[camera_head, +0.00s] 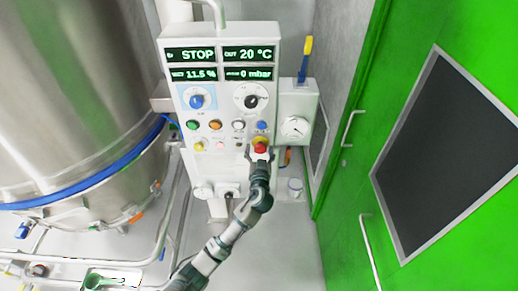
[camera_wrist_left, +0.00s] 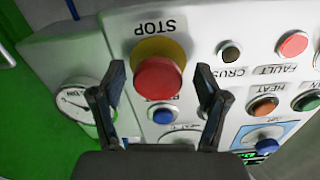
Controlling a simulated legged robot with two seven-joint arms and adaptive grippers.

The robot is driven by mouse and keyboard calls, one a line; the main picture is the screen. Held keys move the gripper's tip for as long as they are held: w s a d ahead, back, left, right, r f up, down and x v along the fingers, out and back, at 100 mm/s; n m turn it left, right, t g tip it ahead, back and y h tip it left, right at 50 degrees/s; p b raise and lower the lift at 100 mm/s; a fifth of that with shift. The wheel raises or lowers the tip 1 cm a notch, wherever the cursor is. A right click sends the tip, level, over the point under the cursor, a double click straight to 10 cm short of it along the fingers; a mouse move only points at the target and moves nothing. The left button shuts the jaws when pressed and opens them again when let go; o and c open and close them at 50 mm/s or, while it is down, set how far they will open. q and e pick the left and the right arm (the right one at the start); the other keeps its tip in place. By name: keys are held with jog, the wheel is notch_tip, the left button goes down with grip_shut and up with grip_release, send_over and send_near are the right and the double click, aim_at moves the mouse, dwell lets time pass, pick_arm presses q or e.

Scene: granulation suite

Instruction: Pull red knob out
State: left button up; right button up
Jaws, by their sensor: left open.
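The red knob (camera_head: 260,147) is a round red button on a yellow ring at the lower right of the white control panel (camera_head: 225,100). In the left wrist view the red knob (camera_wrist_left: 158,80) sits between and slightly beyond my fingertips, below the word STOP, which appears upside down. My left gripper (camera_head: 259,157) is at the knob in the head view. In the wrist view the left gripper (camera_wrist_left: 162,80) is open, with one finger on each side of the knob and visible gaps. My right gripper is not in view.
A blue button (camera_wrist_left: 163,114) is close to the knob. A gauge box (camera_head: 297,125) adjoins the panel's right side. A large steel vessel (camera_head: 70,90) stands left. A green door (camera_head: 350,190) with handles is at right.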

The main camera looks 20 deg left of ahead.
pick_arm(q)
jog(key=shift+w+d+r, duration=0.1)
jog(key=shift+w+d, duration=0.15)
jog(key=shift+d, duration=0.15)
jog(key=shift+a, duration=0.45)
grip_shut()
jog(key=shift+s+d+f, duration=0.25)
jog(key=shift+s, duration=0.3)
jog(key=shift+r, duration=0.1)
jog(key=shift+c, duration=0.3)
grip_release()
jog(key=shift+o, duration=0.3)
jog(key=shift+s+r, duration=0.1)
jog(key=shift+s, duration=0.05)
jog(key=shift+s+d, duration=0.2)
jog(key=v, duration=1.1)
jog(key=shift+s, duration=0.3)
